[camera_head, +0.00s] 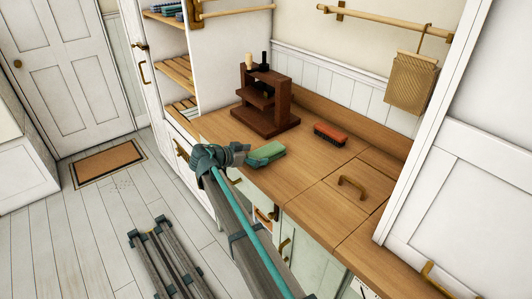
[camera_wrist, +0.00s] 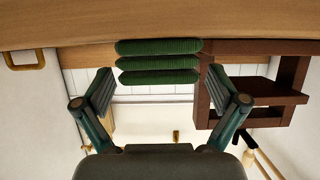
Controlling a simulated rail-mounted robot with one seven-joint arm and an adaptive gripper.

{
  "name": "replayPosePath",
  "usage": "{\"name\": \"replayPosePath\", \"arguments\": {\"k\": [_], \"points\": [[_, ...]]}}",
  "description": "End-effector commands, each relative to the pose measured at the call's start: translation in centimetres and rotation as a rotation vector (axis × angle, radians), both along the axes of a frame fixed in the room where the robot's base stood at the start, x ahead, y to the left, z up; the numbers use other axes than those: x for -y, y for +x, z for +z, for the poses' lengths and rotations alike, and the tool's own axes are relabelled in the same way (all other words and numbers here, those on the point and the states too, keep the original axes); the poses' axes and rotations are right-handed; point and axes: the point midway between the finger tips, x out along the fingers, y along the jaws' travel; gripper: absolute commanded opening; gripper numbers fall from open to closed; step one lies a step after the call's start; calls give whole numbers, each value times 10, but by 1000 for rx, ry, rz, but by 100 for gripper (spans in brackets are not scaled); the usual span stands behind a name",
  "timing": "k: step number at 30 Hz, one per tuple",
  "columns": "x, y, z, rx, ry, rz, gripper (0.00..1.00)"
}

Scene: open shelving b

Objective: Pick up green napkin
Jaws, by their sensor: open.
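The green napkin (camera_head: 266,154) lies folded on the wooden counter near its front edge. In the wrist view the napkin (camera_wrist: 158,62) shows as several stacked, rounded green layers at the upper middle. My gripper (camera_head: 244,155) is right at the napkin's left, front side in the head view. In the wrist view my gripper (camera_wrist: 159,78) is open, with one finger on each side of the napkin's line and nothing held. I cannot tell whether the fingertips reach past the napkin's near edge.
A dark brown tiered stand (camera_head: 266,105) stands on the counter (camera_head: 300,168) behind the napkin, close to one finger in the wrist view (camera_wrist: 250,85). A red-brown brush (camera_head: 330,134) lies to the right. A brass handle (camera_head: 352,186) is on the countertop. The counter's middle is clear.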

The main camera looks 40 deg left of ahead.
Motion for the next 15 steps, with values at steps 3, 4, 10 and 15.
{"name": "replayPosePath", "arguments": {"k": [3, 4, 10, 15], "points": [[5, 17, -3, 0, -1, -2, 96], [6, 21, -5, 0, -1, -2, 96], [9, 31, -11, 0, 0, 0, 96], [9, 31, -12, 0, 0, 0, 92]]}}
